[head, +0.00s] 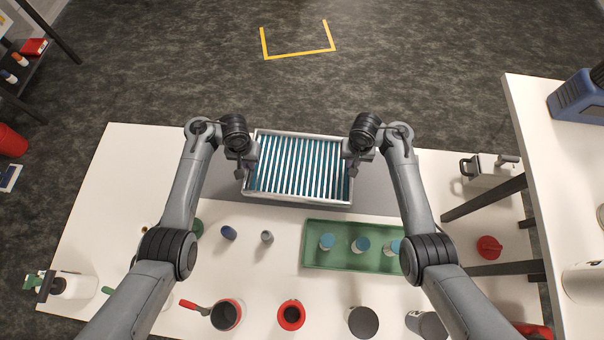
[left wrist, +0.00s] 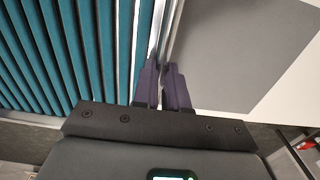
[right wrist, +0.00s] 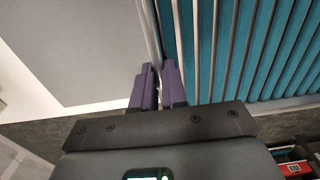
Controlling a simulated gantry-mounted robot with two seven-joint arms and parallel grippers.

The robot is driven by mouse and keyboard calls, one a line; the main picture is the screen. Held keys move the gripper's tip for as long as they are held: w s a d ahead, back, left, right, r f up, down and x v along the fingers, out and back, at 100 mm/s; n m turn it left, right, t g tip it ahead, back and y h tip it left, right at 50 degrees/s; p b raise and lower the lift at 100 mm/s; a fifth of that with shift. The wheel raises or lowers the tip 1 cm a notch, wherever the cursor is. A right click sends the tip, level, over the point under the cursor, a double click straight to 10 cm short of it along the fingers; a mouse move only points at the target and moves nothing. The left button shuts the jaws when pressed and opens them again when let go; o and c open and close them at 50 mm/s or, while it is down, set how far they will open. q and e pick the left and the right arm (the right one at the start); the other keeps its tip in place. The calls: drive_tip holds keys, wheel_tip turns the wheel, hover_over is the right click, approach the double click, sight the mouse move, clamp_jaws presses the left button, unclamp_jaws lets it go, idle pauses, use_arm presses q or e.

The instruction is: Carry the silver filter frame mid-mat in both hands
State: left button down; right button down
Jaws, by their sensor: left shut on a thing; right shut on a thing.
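The silver filter frame (head: 300,201) holds teal pleats with pale bars across them and lies between my two grippers at the back of the bench. My left gripper (head: 248,166) is shut on its left rim, and my right gripper (head: 350,164) is shut on its right rim. The left wrist view shows the purple fingers (left wrist: 160,78) pinching the thin rim; the right wrist view shows the same grip (right wrist: 157,78). The frame looks about level over the grey mat (head: 375,190), which shows on both sides and is partly hidden by it. I cannot tell its height above the mat.
A green tray (head: 310,262) with blue-capped jars stands in front of the mat. Cups and jars line the front edge, including a red ring-shaped one (head: 291,315). A metal device (head: 485,167) and a raised white shelf (head: 545,150) are at right. The bench's left back is clear.

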use_arm(q)
drive_tip(key=shift+f, duration=0.1)
use_arm(e)
drive_tip(key=shift+d+f, duration=0.1)
drive_tip(key=shift+d, duration=0.15)
use_arm(q)
drive_tip(key=shift+f, duration=0.1)
use_arm(e)
drive_tip(key=shift+f, duration=0.1)
